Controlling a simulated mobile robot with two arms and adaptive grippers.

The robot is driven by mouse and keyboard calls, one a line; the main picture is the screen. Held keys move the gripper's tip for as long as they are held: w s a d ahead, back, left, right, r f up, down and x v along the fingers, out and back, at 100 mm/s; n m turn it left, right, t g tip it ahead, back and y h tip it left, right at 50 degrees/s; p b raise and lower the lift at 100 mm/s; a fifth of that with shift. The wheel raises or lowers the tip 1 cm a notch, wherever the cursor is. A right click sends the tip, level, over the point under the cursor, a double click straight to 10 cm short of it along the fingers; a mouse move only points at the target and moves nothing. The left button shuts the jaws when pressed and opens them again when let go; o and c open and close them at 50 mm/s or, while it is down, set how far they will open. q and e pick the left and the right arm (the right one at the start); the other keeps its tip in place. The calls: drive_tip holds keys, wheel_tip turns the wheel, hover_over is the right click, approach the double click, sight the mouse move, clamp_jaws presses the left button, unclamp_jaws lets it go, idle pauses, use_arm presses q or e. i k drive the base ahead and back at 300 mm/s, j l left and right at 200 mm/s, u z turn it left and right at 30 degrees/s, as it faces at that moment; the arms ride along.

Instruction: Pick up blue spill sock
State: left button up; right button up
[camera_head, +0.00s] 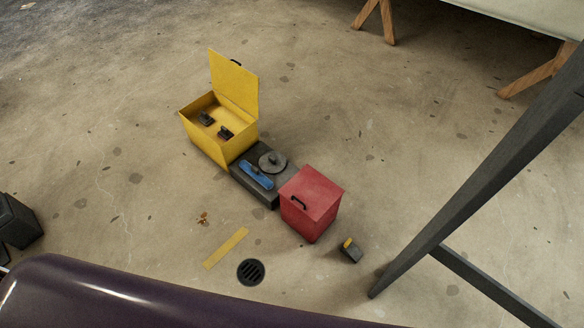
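The blue spill sock (257,174) lies on top of a low dark grey block (241,182), beside a round dark grey disc with a knob (272,161). It is a short, bar-like blue piece lying at a slant, with a small dark mark near its middle. The block stands on the floor between an open yellow box and a red box. Neither of my grippers shows in the head view.
The yellow box (205,143) has its lid up and dark items inside. The red box (315,192) is closed. A small black and yellow object (350,250), a drain (251,272) and a yellow strip (226,248) are nearby. A dark frame (470,185) stands right.

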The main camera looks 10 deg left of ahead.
sight(252, 170)
drive_tip(key=i+j+z, duration=0.25)
drive_tip(key=j, duration=0.25)
drive_tip(key=i+j+z, duration=0.1)
drive_tip(key=j+z, duration=0.15)
drive_tip(key=j, duration=0.25)
drive_tip(key=i+j+z, duration=0.1)
drive_tip(key=j+z, duration=0.2)
drive_tip(key=j, duration=0.2)
drive_tip(key=j+z, duration=0.25)
drive_tip(key=j, duration=0.3)
